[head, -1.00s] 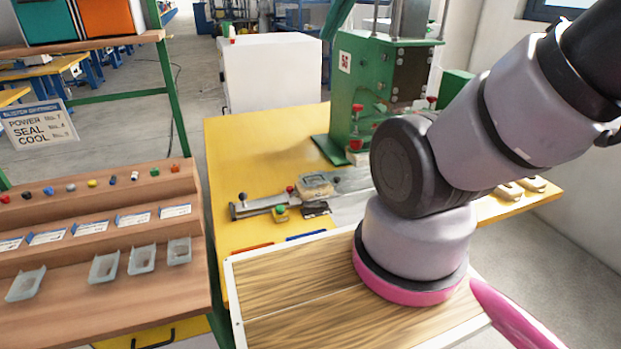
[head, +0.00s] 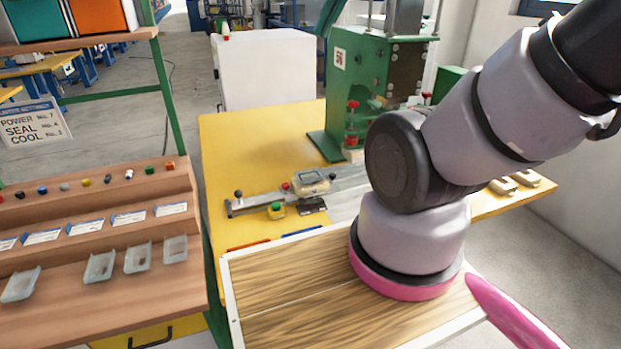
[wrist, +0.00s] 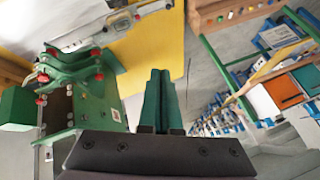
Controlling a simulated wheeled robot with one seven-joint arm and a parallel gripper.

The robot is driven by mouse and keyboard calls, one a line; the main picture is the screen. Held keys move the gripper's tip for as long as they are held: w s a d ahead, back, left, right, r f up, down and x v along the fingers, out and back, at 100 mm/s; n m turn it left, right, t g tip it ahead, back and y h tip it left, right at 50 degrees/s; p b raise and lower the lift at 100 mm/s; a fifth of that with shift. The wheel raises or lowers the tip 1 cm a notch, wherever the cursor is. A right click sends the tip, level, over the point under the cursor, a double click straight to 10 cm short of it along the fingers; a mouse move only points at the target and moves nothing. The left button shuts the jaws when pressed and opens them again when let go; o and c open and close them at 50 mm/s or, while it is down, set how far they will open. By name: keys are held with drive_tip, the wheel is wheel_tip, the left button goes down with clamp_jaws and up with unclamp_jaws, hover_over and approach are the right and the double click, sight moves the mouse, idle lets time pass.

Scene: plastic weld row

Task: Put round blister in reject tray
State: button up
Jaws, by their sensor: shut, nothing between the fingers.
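A clear, rounded blister-like pack (head: 310,180) sits on the metal slide (head: 345,182) on the yellow table; I cannot tell for sure that it is the round blister. Several clear shallow packs, one of them here (head: 138,258), lie on the wooden shelf at left. No reject tray can be made out for certain; a red strip (head: 249,246) and a blue strip (head: 302,232) show at the table's front edge, mostly hidden. My gripper (wrist: 161,74) shows in the wrist view with its green fingers together and empty, away from the packs. In the head view it is hidden.
A green press (head: 375,90) stands behind the slide, with red knobs. A white-rimmed wooden surface (head: 290,290) lies in front, under my arm. A white cabinet (head: 268,70) stands behind. The left part of the yellow table (head: 245,150) is clear.

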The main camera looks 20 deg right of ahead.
drive_tip(key=o, duration=1)
drive_tip(key=shift+w, duration=0.4)
drive_tip(key=o, duration=0.4)
drive_tip(key=shift+w+d+f+m+g, duration=0.1)
drive_tip(key=shift+w+f+m+g, duration=0.1)
drive_tip(key=shift+w, duration=0.3)
drive_tip(key=shift+w+d+f+m+g, duration=0.1)
drive_tip(key=shift+w+m, duration=0.1)
drive_tip(key=shift+w, duration=0.25)
drive_tip(key=m+g+h, duration=0.2)
drive_tip(key=m+g, duration=0.5)
drive_tip(key=m, duration=0.6)
hover_over(309, 170)
drive_tip(key=s, duration=0.3)
wheel_tip(309, 170, down, 41)
drive_tip(key=shift+a+f, duration=0.25)
drive_tip(key=shift+f, duration=1.6)
drive_tip(key=shift+a+f, duration=0.2)
drive_tip(key=shift+f, duration=1.6)
